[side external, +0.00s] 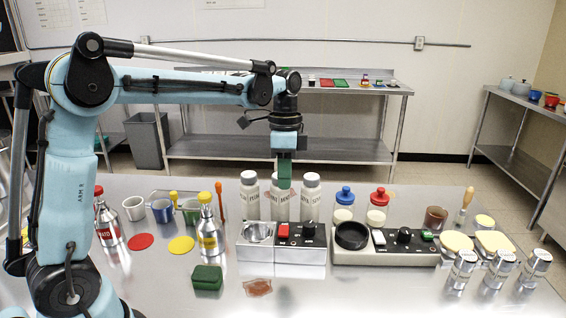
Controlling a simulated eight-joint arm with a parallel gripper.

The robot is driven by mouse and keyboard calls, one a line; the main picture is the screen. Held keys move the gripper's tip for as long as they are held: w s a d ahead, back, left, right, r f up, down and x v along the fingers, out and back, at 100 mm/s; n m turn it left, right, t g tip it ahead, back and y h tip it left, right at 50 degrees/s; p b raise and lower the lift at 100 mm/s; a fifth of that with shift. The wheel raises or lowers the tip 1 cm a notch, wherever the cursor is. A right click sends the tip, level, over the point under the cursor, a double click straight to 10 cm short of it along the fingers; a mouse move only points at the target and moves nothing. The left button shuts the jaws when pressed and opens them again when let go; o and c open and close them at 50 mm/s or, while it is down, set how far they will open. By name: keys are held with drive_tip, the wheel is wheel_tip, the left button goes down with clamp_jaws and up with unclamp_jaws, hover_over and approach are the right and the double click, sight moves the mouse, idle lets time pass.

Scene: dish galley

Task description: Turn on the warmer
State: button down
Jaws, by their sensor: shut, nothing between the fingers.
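Two low control units stand side by side on the steel table. The left unit (257,254) has a metal bowl, a red switch (283,230) and dark knobs (309,230). The right unit (375,258) has a black ring (352,235), a white switch (379,238), a black knob (404,235) and a green switch (427,235). I cannot tell from labels which is the warmer. My gripper (284,184) points down, shut and empty, above the left unit's red switch and apart from it. It partly hides a white-capped bottle behind.
Shakers with blue (344,196) and red lids (379,198) are behind the right unit. Jars (498,270) stand at right. A green block (207,278) and sauce bottles (209,228) are at left.

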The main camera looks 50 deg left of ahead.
sight(283, 233)
drive_tip(key=shift+w+a+r, duration=0.1)
drive_tip(key=shift+r, duration=0.9)
drive_tip(key=shift+w+a+r, duration=0.1)
drive_tip(key=shift+r, duration=0.85)
drive_tip(key=shift+s+d, duration=0.5)
drive_tip(key=shift+s, duration=0.05)
drive_tip(key=shift+f, duration=0.1)
drive_tip(key=f, duration=0.4)
drive_tip(key=s+d+f, duration=0.1)
drive_tip(key=f, duration=0.8)
drive_tip(key=shift+s+d+f, duration=0.15)
drive_tip(key=shift+f, duration=0.2)
